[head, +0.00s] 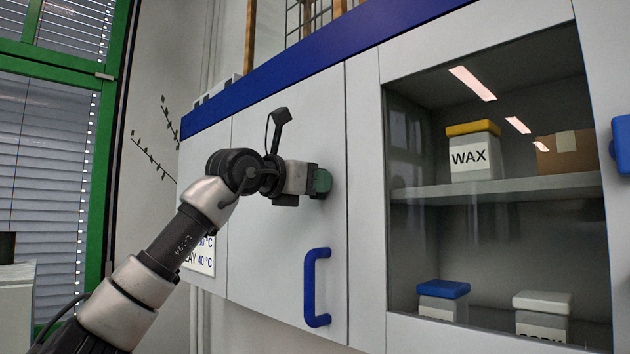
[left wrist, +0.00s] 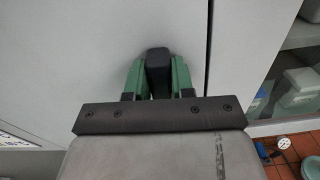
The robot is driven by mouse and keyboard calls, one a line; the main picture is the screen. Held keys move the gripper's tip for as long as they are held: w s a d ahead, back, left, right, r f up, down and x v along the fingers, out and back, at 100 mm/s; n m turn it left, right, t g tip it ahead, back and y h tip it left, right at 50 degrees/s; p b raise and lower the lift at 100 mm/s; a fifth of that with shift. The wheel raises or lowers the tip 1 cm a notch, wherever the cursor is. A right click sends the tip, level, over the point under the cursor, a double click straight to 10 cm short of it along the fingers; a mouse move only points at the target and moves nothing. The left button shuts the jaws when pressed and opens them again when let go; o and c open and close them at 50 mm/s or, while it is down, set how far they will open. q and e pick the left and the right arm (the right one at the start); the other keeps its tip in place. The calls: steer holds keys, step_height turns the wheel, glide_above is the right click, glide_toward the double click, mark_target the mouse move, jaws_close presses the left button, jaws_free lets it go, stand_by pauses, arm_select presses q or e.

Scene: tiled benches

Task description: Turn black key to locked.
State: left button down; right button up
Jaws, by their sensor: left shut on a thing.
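My left gripper (head: 321,181) reaches the grey cabinet door (head: 265,240) near its upper right edge, above the blue handle. In the left wrist view, its two green fingers are shut on the black key (left wrist: 158,62), one on each side. The rounded black key head shows between the fingers, against the door face. In the head view the gripper hides the key. No lock marking is visible, so I cannot tell whether it stands at locked. My right gripper is in neither view.
The blue handle (head: 311,288) sticks out just below the gripper. To the right is a glass-fronted cabinet with a WAX tub (head: 472,157), a cardboard box (head: 562,155) and lidded tubs (head: 443,300). A green-framed window (head: 98,160) is at left.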

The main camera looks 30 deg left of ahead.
arm_select(q)
steer(key=m+p, duration=0.1)
steer(key=m, duration=0.3)
steer(key=shift+r, duration=0.1)
steer(key=m+p, duration=0.1)
steer(key=m, duration=0.3)
steer(key=shift+s+d, duration=0.1)
steer(key=m+p, duration=0.2)
steer(key=m, duration=0.3)
steer(key=shift+f, duration=0.2)
steer(key=shift+d+f+m+p, duration=0.15)
steer(key=shift+m+p, duration=0.45)
steer(key=shift+m, duration=1.1)
steer(key=shift+f, duration=0.1)
steer(key=c, duration=1)
jaws_free()
steer(key=shift+o, duration=0.2)
steer(key=shift+s, duration=0.15)
